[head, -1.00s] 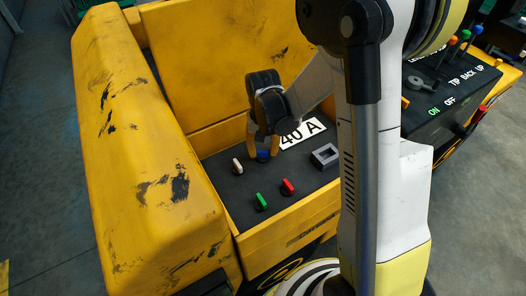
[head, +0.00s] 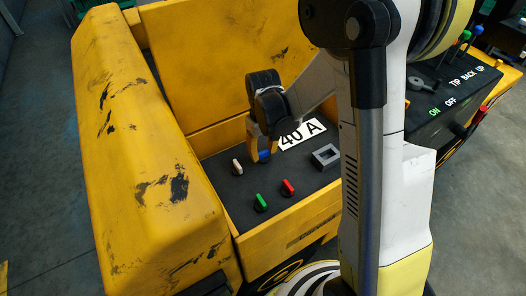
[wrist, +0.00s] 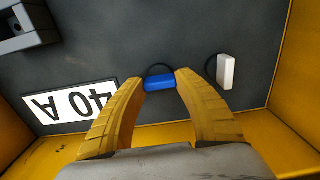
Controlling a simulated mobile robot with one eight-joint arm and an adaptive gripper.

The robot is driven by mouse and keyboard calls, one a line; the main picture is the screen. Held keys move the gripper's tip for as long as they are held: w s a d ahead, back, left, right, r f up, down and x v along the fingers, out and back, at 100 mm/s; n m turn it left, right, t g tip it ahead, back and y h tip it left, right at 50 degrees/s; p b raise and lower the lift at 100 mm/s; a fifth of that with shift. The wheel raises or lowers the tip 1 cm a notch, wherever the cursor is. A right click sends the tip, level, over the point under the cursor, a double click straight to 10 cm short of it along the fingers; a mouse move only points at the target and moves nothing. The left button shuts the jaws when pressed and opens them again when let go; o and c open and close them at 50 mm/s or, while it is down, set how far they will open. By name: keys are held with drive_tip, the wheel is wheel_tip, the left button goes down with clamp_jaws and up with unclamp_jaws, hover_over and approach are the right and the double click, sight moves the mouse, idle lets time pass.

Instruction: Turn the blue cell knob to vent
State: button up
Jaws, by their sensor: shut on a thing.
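The blue cell knob (wrist: 160,82) sits on the dark panel between the two yellow fingertips of my gripper (wrist: 163,80) in the wrist view. The fingertips are closed on its two ends, and its bar lies nearly level across that picture. In the head view my gripper (head: 261,150) points down at the panel, and the blue knob (head: 264,155) shows at its tips. The gripper hides part of the knob there. No vent marking can be read near the knob.
A white knob (head: 237,166), a green knob (head: 261,202) and a red knob (head: 288,187) stand on the panel nearby. A "40 A" label (head: 301,133) and a grey square frame (head: 326,155) lie to the right. Yellow walls (head: 150,150) border the panel.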

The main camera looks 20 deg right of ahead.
sight(263, 152)
drive_tip(key=o, duration=1.2)
wheel_tip(263, 152, up, 12)
